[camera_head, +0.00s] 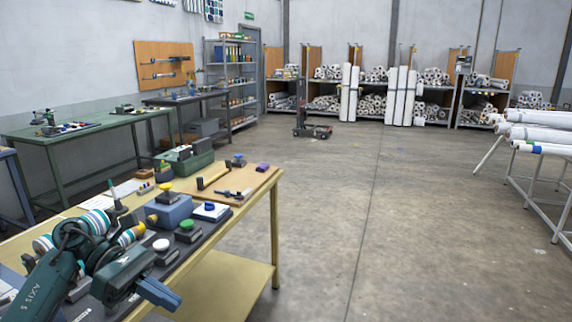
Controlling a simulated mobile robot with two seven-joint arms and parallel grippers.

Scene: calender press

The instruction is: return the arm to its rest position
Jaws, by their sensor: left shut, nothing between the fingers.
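My left arm comes in from the lower left, with a dark green link marked AXIS 5. Its gripper (158,291) is shut and empty, with blue fingers pointing right. It is over the near front edge of the yellow workbench (232,285). I cannot tell its height above the bench top. The arm hides part of the near end of the bench. My right gripper is not in view.
Close by on the bench are a blue-grey box with a yellow knob (171,211), a green button block (187,232) and a white-topped block (163,250). A wooden board (243,182) lies at the far end. Open floor (370,220) extends to the right.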

